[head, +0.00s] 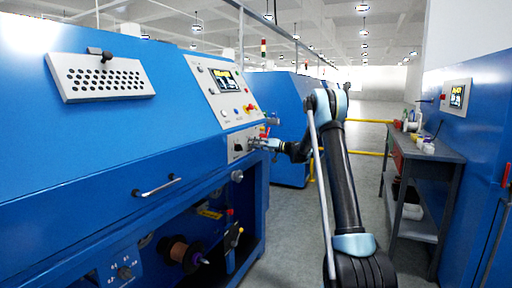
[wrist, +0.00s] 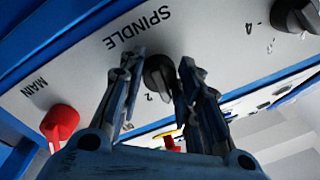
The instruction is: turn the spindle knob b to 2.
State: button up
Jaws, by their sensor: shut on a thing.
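The spindle knob (wrist: 157,76) is a dark round knob on a pale panel (wrist: 75,72), with the word SPINDLE printed beside it in the wrist view. A digit 2 is printed close to it, near my left finger. My gripper (wrist: 160,72) has one finger on each side of the knob and is shut on it. The fingers hide part of the knob's rim and marks, and I cannot tell which mark it points to. In the head view my gripper (head: 257,144) is at the small panel (head: 238,136) on the blue machine, and the knob is hidden there.
A red MAIN knob (wrist: 60,122) and another black knob (wrist: 295,15) flank the spindle knob on the panel. A control screen panel (head: 222,86) is above in the head view. A grey workbench (head: 428,150) stands right of my arm, with open floor between.

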jog(key=shift+o, duration=0.2)
jog(key=m, duration=0.4)
jog(key=shift+m+t, duration=0.4)
jog(key=shift+m, duration=1.7)
jog(key=shift+c, duration=0.2)
jog(key=o, duration=1.1)
jog(key=v, duration=1.2)
jog(key=shift+s+f, duration=0.1)
